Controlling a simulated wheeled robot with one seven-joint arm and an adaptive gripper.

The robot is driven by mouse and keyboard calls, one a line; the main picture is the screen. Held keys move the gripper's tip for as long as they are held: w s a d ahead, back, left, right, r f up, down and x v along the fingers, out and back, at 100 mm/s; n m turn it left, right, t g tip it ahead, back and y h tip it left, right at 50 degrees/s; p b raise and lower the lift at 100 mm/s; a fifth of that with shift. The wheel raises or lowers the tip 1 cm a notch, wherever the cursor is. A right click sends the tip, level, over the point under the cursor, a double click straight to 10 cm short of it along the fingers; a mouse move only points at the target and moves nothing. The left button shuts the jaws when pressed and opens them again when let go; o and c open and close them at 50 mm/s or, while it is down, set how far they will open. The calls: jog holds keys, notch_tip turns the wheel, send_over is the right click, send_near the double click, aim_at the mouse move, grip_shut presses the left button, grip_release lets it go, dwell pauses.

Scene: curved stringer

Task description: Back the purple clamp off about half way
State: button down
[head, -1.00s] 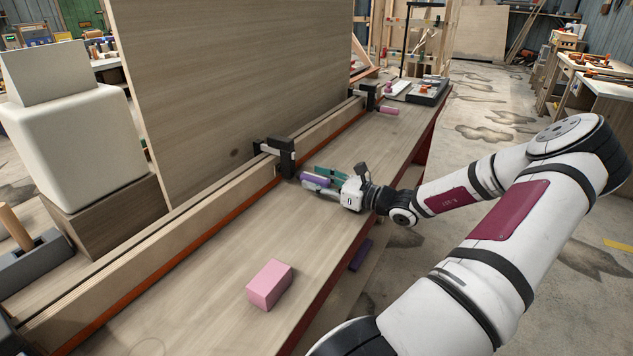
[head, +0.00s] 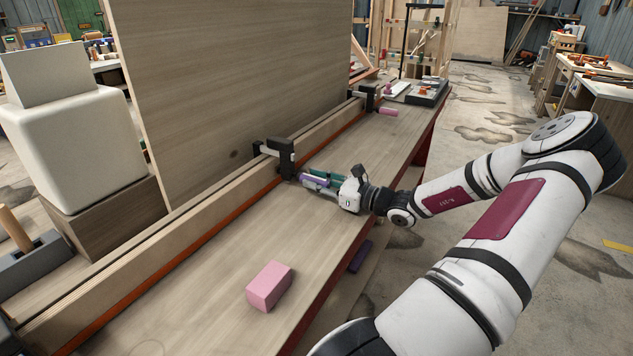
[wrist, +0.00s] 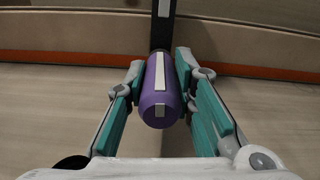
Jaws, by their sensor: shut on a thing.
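The purple clamp handle (wrist: 160,92) sits between the two teal-padded fingers of my gripper (wrist: 159,88) in the wrist view, with a pale stripe along its top and a pale mark on its near end. My gripper is shut on it. In the head view, my gripper (head: 328,184) reaches in from the right to the purple handle (head: 314,180). The handle joins a black clamp (head: 279,157) set on the long wooden rail. The fingers partly hide the handle in the head view.
A pink block (head: 269,287) lies on the near bench top. A second clamp with a pink handle (head: 388,112) is farther along the rail (head: 190,214). A tall wooden panel (head: 240,80) stands behind. The bench top between is clear.

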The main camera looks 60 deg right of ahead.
jog(key=n, duration=0.4)
jog(key=n+b, duration=0.2)
jog(key=n, duration=0.2)
jog(key=shift+a+f+n, duration=0.1)
jog(key=shift+f+n, duration=0.05)
jog(key=shift+n, duration=0.15)
jog(key=n+b, duration=0.4)
jog(key=n, duration=0.1)
jog(key=shift+f, duration=0.15)
jog(key=n+b, duration=0.2)
jog(key=n, duration=0.1)
jog(key=shift+b, duration=0.4)
jog(key=shift+n, duration=0.3)
jog(key=c, duration=1.3)
grip_release()
jog(key=shift+c, duration=0.2)
